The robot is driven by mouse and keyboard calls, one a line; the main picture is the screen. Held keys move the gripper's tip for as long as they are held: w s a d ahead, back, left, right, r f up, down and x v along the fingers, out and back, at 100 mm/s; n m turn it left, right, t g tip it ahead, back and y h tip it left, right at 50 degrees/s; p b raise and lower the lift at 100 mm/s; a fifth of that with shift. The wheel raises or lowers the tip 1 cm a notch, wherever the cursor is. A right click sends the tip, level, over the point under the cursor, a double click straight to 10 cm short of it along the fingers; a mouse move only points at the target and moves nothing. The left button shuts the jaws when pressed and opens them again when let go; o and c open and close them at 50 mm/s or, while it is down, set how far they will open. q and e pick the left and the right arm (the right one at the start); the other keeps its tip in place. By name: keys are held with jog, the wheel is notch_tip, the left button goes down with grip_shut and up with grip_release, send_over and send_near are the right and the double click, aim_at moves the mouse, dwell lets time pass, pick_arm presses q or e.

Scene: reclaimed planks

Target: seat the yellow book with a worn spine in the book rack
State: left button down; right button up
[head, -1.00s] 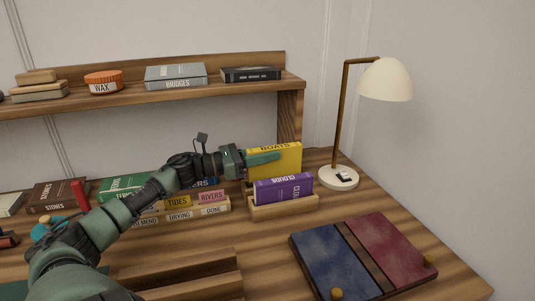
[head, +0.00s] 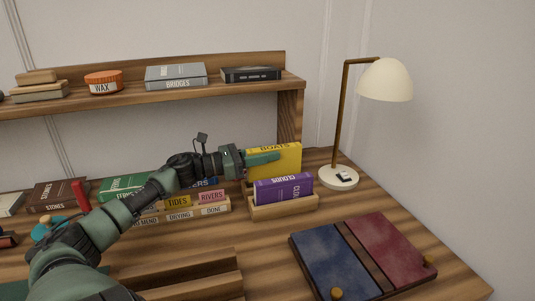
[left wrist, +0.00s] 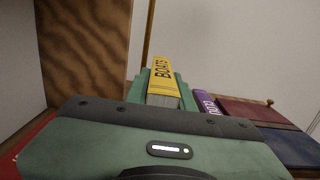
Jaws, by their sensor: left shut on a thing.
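The yellow book (head: 288,160), marked BOATS, stands upright behind the purple book in the head view. My left gripper (head: 263,158) is shut on it from the left side. In the left wrist view the yellow book (left wrist: 162,82) sits between the green fingers, its lettered spine facing up. The wooden book rack (head: 284,207) holds the purple book (head: 284,188), marked CLOUDS, in its front. The yellow book's lower edge is hidden behind the purple book, so I cannot tell whether it rests in the rack. My right gripper is not in view.
A cream lamp (head: 340,177) stands right of the rack. A blue and red folder (head: 362,255) lies in front. The shelf post (head: 290,118) rises close behind the yellow book.

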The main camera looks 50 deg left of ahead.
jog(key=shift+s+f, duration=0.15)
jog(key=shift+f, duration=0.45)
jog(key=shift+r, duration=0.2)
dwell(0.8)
pick_arm(q)
jog(key=shift+f, duration=0.2)
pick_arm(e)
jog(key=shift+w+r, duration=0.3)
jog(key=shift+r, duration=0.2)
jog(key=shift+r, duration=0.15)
pick_arm(q)
jog(key=shift+f, duration=0.1)
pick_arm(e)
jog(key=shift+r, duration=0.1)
pick_arm(q)
jog(key=shift+f+b, duration=0.15)
jog(key=shift+b, duration=0.2)
jog(key=shift+f, duration=0.1)
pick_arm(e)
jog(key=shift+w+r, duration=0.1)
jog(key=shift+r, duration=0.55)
